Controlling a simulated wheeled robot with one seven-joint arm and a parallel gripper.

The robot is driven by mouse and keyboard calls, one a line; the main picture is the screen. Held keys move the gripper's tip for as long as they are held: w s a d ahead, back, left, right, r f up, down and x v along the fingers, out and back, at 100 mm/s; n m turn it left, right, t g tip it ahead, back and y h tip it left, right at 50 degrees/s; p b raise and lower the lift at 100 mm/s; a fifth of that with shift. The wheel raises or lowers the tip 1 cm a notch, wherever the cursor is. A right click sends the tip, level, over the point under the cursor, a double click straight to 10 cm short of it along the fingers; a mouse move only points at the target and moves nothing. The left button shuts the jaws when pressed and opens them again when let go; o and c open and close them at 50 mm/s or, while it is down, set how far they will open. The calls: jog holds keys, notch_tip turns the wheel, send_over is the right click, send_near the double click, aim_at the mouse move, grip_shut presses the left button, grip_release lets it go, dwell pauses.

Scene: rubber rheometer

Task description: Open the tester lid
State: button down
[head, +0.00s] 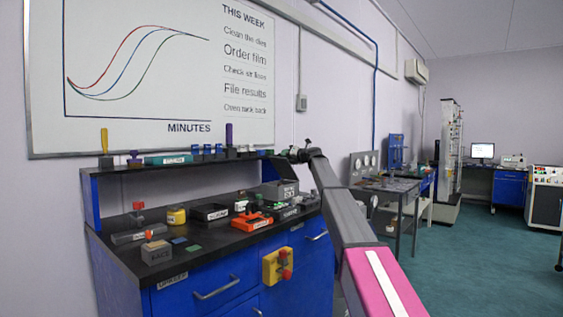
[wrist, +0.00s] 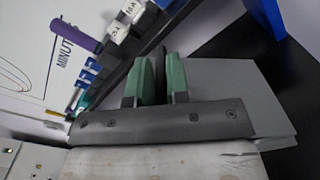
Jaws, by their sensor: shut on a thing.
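My gripper (wrist: 160,82) has its two green fingers closed on a thin dark upright piece (wrist: 161,58). Whether this piece is the tester lid or its handle, I cannot tell. A flat grey surface (wrist: 238,92) lies to the right of the fingers, perhaps part of the tester. In the head view my gripper (head: 297,153) is at the right end of the bench's raised shelf, small and partly hidden by my arm. A grey open-topped box with a label (head: 281,191) stands on the bench below it; I cannot tell if it is the tester.
The blue bench (head: 215,270) carries an orange device (head: 252,221), a black tray (head: 208,212), a yellow jar (head: 176,215) and a grey block (head: 156,253). Small items, including a purple one (wrist: 76,36), line the shelf. The whiteboard (head: 150,75) is behind.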

jog(key=w+d+r+m, duration=0.1)
jog(key=w+d+m, duration=0.2)
jog(key=w+m, duration=0.1)
jog(key=shift+w+d, duration=0.35)
jog(key=shift+d, duration=0.05)
jog(key=shift+m, duration=0.3)
jog(key=c, duration=1.2)
grip_release()
jog(key=shift+o, duration=0.2)
jog(key=v, duration=1)
jog(key=shift+s+d, duration=0.25)
jog(key=shift+d, duration=0.1)
